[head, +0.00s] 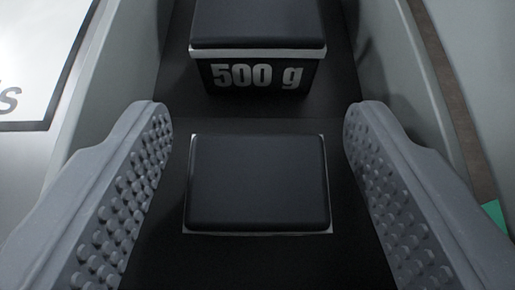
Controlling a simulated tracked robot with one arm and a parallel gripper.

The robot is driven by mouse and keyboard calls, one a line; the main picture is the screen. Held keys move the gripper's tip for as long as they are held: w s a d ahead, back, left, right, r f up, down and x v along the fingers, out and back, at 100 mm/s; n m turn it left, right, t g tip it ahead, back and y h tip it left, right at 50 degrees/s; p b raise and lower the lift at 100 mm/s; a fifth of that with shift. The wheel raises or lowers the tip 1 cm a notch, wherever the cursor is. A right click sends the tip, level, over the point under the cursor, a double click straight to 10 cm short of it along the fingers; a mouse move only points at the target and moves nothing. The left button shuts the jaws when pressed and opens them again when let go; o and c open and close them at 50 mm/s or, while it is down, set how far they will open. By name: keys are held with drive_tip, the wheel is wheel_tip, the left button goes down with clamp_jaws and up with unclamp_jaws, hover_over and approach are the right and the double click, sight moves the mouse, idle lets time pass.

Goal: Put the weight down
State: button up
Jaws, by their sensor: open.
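A dark block with a rounded black top and a pale rim (258,183) stands between the two fingers of my gripper (258,185); its label is not visible from above. A second dark weight marked "500 g" (258,75) stands just beyond it, farther from me. My gripper is open. Its grey studded fingers are on the left and right of the nearer block, with a clear gap on each side. Both weights rest on a black surface (258,262).
Grey walls (415,85) flank the black surface on both sides, close to the outside of my fingers. A white panel with a dark border and partial lettering (35,60) lies at the left. A brown strip and a green patch (496,216) show at the right.

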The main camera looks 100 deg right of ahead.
drive_tip(key=shift+r+p, duration=0.1)
drive_tip(key=shift+p, duration=0.85)
drive_tip(key=w+p+v, duration=0.1)
drive_tip(key=p+v, duration=0.1)
drive_tip(key=v, duration=1.1)
drive_tip(key=shift+a+p, duration=0.25)
drive_tip(key=shift+p, duration=0.05)
drive_tip(key=shift+r, duration=0.1)
